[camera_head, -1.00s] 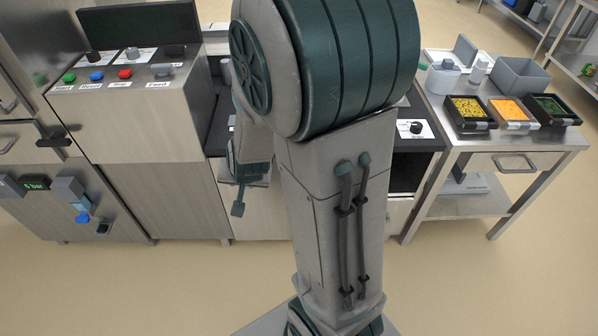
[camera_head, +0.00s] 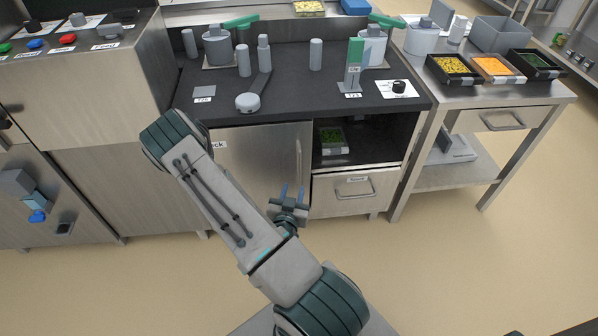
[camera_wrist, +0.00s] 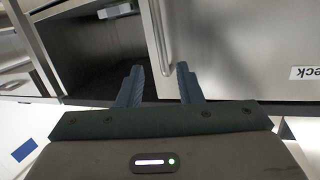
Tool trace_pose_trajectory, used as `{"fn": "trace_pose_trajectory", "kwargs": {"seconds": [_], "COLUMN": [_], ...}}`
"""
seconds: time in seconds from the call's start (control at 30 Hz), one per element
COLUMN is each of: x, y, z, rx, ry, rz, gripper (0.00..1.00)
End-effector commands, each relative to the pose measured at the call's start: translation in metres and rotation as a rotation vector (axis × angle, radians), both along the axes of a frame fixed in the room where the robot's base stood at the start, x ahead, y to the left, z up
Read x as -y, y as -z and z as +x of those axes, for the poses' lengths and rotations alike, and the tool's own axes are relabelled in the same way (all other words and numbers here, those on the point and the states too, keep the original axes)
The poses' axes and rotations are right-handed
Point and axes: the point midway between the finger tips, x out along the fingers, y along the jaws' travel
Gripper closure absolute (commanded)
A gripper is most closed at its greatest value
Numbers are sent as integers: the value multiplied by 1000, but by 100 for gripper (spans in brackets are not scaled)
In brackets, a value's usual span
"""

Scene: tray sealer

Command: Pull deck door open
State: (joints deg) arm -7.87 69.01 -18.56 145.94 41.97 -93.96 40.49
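The deck door (camera_head: 250,160) is a grey metal panel under the dark worktop, with a label ending in "eck", partly hidden by my arm. It looks shut. Its upright bar handle (camera_head: 298,160) is near the door's right edge. My gripper (camera_head: 292,189) is just below the handle in the head view, fingers pointing at the cabinet. In the wrist view my gripper (camera_wrist: 160,68) is open and empty. There the handle (camera_wrist: 160,38) ends between the two fingertips in the picture; I cannot tell whether it is touched. The door (camera_wrist: 240,45) fills the right side.
Right of the door is an open compartment (camera_head: 385,140) with a tray of green pieces (camera_head: 332,138), above a drawer (camera_head: 342,194). A steel side table (camera_head: 480,97) stands to the right. The floor in front (camera_head: 450,250) is clear.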

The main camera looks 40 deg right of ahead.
Motion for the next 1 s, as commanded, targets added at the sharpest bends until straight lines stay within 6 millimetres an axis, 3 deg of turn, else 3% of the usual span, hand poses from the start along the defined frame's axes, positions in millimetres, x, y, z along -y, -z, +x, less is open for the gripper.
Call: {"fn": "trace_pose_trajectory", "kwargs": {"seconds": [0.03,0.37,1.0], "x": [1,1,45], "y": [10,12,11], "z": [-6,-14,34], "rx": [3,43,47], "ry": [-18,-92,-90], "rz": [-44,-163,-161], "gripper": [68,68,68]}}
